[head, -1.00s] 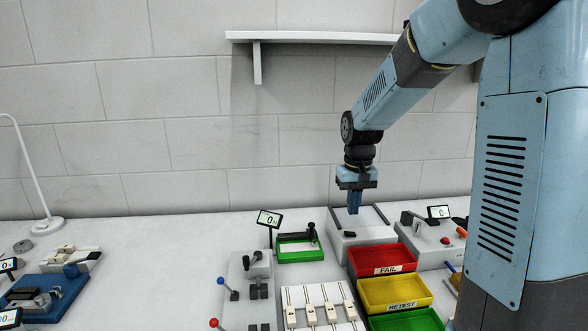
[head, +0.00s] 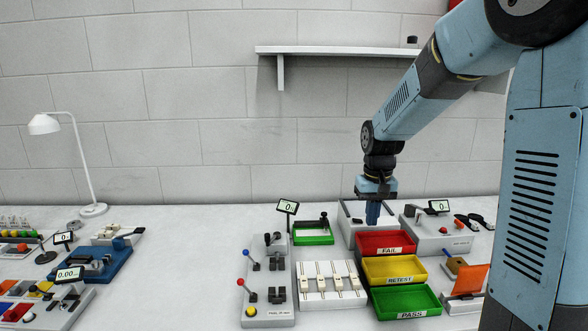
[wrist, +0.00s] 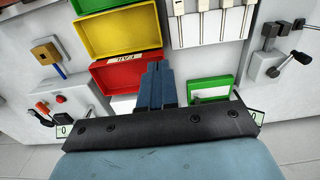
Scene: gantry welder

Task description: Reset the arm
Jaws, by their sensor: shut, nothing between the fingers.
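My gripper (head: 373,214) hangs pointing down at the back of the bench, in front of the grey-white box (head: 350,232) and just behind the red FAIL bin (head: 385,244) in the head view. Its blue fingers are together with nothing between them. In the wrist view my gripper (wrist: 155,82) shows its closed fingers beside the red bin (wrist: 125,74). My arm reaches down to it from the upper right.
Yellow RETEST (head: 395,270) and green PASS (head: 405,302) bins stand in front of the red one. A white rack (head: 332,286) with several switches, a lever fixture (head: 268,284) and a green-framed fixture (head: 313,232) stand left. A wall shelf (head: 340,50) hangs above. Bench between left devices and lever fixture is clear.

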